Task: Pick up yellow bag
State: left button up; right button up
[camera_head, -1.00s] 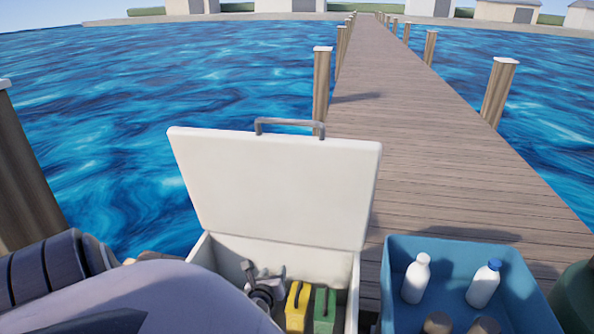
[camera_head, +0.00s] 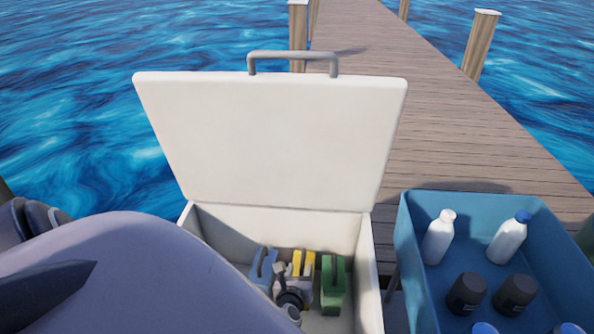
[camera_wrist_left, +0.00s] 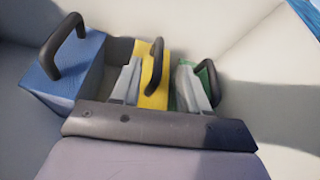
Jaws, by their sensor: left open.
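The yellow bag (camera_head: 309,259) stands in the open white hatch box (camera_head: 367,270), between a blue bag (camera_head: 262,266) and a green bag (camera_head: 333,287). My left gripper (camera_head: 294,268) is down in the box at the yellow bag and partly hides it. In the left wrist view the open fingers (camera_wrist_left: 160,85) are on either side of the yellow bag (camera_wrist_left: 153,92) and its dark handle. The right finger overlaps the green bag (camera_wrist_left: 208,78). I cannot tell whether the fingers touch the yellow bag. My right gripper is not in view.
The raised white lid (camera_head: 275,140) with a grey handle stands behind the box. A blue crate (camera_head: 420,290) with white bottles and dark jars is at the right. My left arm covers the lower left. A wooden dock and water lie beyond.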

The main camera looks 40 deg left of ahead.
aim_at(302, 262)
pick_arm(q)
jog(key=shift+f+b+x, duration=0.2)
jog(key=shift+b+x, duration=0.6)
jog(key=shift+x, duration=0.65)
jog(key=b+x, duration=0.2)
jog(key=x, duration=0.2)
jog(key=shift+f+b, duration=0.1)
jog(key=shift+b, duration=0.25)
grip_shut()
pick_arm(e)
jog(key=a, duration=0.1)
jog(key=w+a+r+y, duration=0.1)
jog(key=shift+w+a+r+n+t, duration=0.1)
jog(key=shift+w+a+n+t, duration=0.05)
jog(key=shift+a+n+t, duration=0.25)
pick_arm(q)
jog(key=shift+a, duration=0.1)
